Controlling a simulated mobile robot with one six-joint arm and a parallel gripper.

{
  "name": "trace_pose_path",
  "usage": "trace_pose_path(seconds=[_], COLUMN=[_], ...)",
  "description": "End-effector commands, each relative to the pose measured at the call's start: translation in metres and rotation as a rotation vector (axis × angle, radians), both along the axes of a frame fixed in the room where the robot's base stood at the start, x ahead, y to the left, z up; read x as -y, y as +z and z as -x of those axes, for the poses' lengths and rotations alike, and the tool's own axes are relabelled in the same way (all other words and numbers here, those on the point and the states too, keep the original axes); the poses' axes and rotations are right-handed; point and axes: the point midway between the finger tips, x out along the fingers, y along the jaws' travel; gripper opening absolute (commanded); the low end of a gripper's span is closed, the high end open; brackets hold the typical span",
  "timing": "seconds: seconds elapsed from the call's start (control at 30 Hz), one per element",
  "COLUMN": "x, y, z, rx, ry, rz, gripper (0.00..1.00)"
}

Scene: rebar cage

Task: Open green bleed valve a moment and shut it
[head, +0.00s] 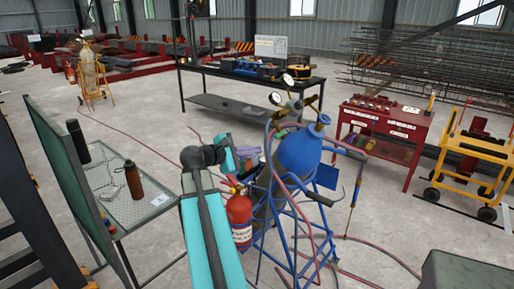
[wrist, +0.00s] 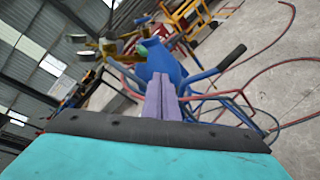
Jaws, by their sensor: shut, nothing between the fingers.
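My gripper (wrist: 161,80) is shut and empty, its two purple fingers side by side in the wrist view. The fingers point towards the blue gas cylinder (wrist: 165,60) on the cart; I cannot tell the gap. In the head view the blue cylinder (head: 300,152) leans in the cart, with brass regulators and round gauges (head: 289,79) at its upper left. The brass regulator (wrist: 108,47) also shows in the wrist view. A small green spot (wrist: 141,51) lies beside it, too small to identify surely as the bleed valve.
The blue tube cart (head: 285,215) carries red hoses and a red extinguisher (head: 239,215) close to my arm. A black table (head: 250,85) and a red cabinet (head: 385,130) stand behind. A mesh table (head: 130,195) with bottles is at left. Hoses cross the floor.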

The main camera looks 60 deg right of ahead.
Motion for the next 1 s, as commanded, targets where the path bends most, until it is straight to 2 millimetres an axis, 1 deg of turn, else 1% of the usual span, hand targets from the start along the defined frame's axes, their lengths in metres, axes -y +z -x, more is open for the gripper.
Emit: trace_pose_path(seconds=[0.17,0.27,0.3,0.37,0.4,0.47,0.5,0.57,0.6,0.67,0.7,0.77,0.8,0.87,0.9,0.97,1.0], x=[-0.018,-0.036,-0.045,-0.059,-0.069,-0.086,-0.097,-0.115,-0.128,-0.147,-0.160,-0.181,-0.195,-0.216,-0.231,-0.253,-0.268], y=[-0.048,-0.088,-0.106,-0.133,-0.150,-0.177,-0.194,-0.220,-0.237,-0.261,-0.278,-0.302,-0.317,-0.340,-0.355,-0.376,-0.391], z=[-0.029,-0.051,-0.061,-0.074,-0.082,-0.094,-0.101,-0.110,-0.116,-0.123,-0.128,-0.132,-0.135,-0.138,-0.139,-0.140,-0.140], rx=[0.048,0.089,0.106,0.132,0.151,0.176,0.191,0.212,0.227,0.246,0.258,0.275,0.284,0.300,0.309,0.320,0.325], ry=[0.038,0.062,0.072,0.083,0.091,0.099,0.102,0.107,0.108,0.107,0.107,0.102,0.098,0.091,0.082,0.071,0.062], rz=[-0.062,-0.116,-0.142,-0.181,-0.207,-0.247,-0.274,-0.314,-0.341,-0.381,-0.409,-0.449,-0.475,-0.515,-0.540,-0.580,-0.605], gripper=[0.00,0.00,0.00,0.00,0.00,0.00,0.00,0.00,0.00,0.00,0.00,0.00,0.00,0.00,0.00,0.00,0.00])
